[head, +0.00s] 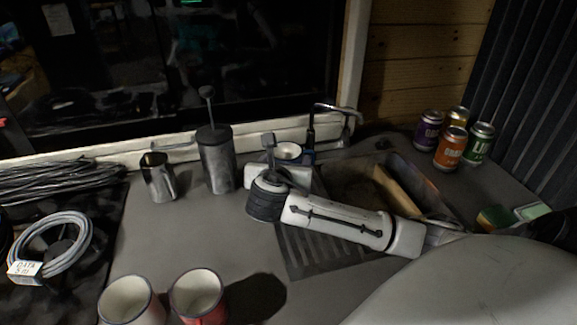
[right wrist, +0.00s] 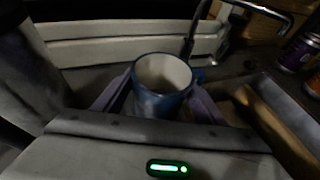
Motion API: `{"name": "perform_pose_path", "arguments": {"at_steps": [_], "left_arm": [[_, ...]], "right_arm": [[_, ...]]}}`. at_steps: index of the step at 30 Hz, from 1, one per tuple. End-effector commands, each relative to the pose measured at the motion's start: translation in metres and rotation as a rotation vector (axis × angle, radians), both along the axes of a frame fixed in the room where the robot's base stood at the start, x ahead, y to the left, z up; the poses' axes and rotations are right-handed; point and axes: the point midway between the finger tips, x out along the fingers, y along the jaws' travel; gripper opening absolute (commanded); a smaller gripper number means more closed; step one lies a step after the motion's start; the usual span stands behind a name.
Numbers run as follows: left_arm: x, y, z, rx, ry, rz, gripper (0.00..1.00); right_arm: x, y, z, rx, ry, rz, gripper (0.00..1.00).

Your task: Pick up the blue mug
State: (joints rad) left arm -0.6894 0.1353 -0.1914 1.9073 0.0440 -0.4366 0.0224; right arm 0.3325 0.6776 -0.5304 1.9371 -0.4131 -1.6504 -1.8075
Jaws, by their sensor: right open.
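The blue mug (head: 288,152) stands upright by the sink at the back of the counter; its pale inside and rim show above my gripper. It also shows in the right wrist view (right wrist: 160,88), blue outside and white inside, with a handle on its right. My right gripper (head: 286,161) is open, with one finger on each side of the mug. I cannot tell whether the fingers touch it. The mug's lower part is hidden by my gripper. My left gripper is not in view.
A French press (head: 216,160) and a metal pitcher (head: 159,178) stand left of my gripper. The tap (head: 335,112) rises close behind, right of the mug. Two red mugs (head: 198,293) (head: 130,302) stand in front; several cans (head: 451,147) stand at the back right.

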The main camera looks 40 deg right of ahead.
Motion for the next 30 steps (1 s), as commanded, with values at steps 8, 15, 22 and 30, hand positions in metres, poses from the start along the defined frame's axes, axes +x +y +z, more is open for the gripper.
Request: {"name": "perform_pose_path", "arguments": {"at_steps": [8, 15, 22, 30], "left_arm": [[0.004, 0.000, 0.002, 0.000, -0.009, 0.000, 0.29], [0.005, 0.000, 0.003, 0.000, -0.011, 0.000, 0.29], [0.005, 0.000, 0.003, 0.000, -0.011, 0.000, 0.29], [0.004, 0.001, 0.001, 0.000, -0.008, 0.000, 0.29]], "right_arm": [[0.000, 0.000, 0.000, 0.000, 0.000, 0.000, 0.29], [0.000, 0.000, 0.001, -0.001, -0.002, 0.000, 0.23], [0.000, 0.000, 0.007, -0.001, -0.004, -0.001, 0.23], [0.000, 0.000, 0.028, -0.001, -0.005, -0.001, 0.23]]}}
